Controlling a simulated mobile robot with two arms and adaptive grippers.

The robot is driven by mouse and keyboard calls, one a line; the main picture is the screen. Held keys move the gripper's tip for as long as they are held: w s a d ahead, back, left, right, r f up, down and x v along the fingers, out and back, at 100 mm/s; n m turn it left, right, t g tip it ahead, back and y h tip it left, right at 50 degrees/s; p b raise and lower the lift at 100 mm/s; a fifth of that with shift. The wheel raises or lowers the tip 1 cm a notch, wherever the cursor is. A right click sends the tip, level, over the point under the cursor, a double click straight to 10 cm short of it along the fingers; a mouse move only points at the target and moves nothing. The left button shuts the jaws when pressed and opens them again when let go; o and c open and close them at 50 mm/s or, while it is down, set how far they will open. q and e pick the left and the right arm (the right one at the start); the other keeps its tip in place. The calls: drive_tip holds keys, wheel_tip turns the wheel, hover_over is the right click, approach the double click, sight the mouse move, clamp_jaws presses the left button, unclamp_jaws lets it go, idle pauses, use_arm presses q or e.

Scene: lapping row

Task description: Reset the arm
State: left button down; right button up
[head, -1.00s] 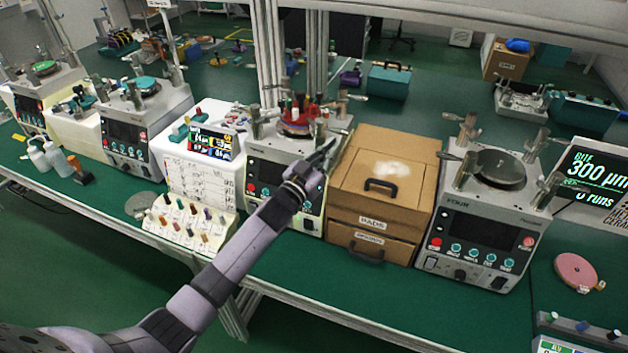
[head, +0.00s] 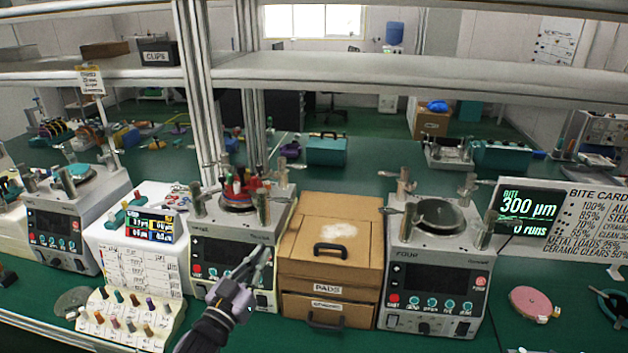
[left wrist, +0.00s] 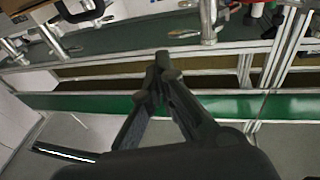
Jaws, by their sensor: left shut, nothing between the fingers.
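My left gripper (head: 255,262) is in the head view, in front of a grey lapping machine (head: 208,230) that carries red and other coloured pieces on top. Its fingers are closed and nothing shows between them. In the left wrist view the gripper (left wrist: 162,62) has its fingertips together, with the green bench edge and metal frame behind. I cannot tell from the head view whether it touches the machine front. My right gripper is in neither view.
A cardboard PADS box (head: 290,258) stands right of the gripper, then machine FOUR (head: 400,262). A rack of coloured pegs (head: 165,318) is at left front. A pink disc (head: 530,300) lies at right. A metal shelf (head: 400,75) runs above the bench.

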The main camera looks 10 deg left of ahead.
use_arm(q)
drive_tip(key=s+f+n+g+y, duration=0.2)
drive_tip(key=s+f+g+y, duration=0.45)
drive_tip(key=s+f, duration=0.7)
drive_tip(key=s+f+g+h, duration=0.1)
drive_tip(key=s+f+g, duration=0.3)
drive_tip(key=s, duration=0.6)
drive_tip(key=s+f+g, duration=0.1)
drive_tip(key=s+g, duration=0.4)
drive_tip(key=s, duration=0.6)
wheel_tip(320, 180, down, 28)
drive_tip(key=s+m+g+b, duration=0.1)
drive_tip(key=g, duration=0.1)
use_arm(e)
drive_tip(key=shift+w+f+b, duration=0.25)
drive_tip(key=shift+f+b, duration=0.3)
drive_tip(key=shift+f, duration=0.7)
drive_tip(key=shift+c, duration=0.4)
use_arm(q)
drive_tip(key=s+a+f, duration=0.2)
drive_tip(key=s+f, duration=0.6)
drive_tip(key=s+a+f, duration=0.1)
drive_tip(key=s+f, duration=0.7)
drive_tip(key=shift+s+a+f+g, duration=0.2)
drive_tip(key=shift+s+a+g, duration=0.15)
drive_tip(key=shift+s+a, duration=0.05)
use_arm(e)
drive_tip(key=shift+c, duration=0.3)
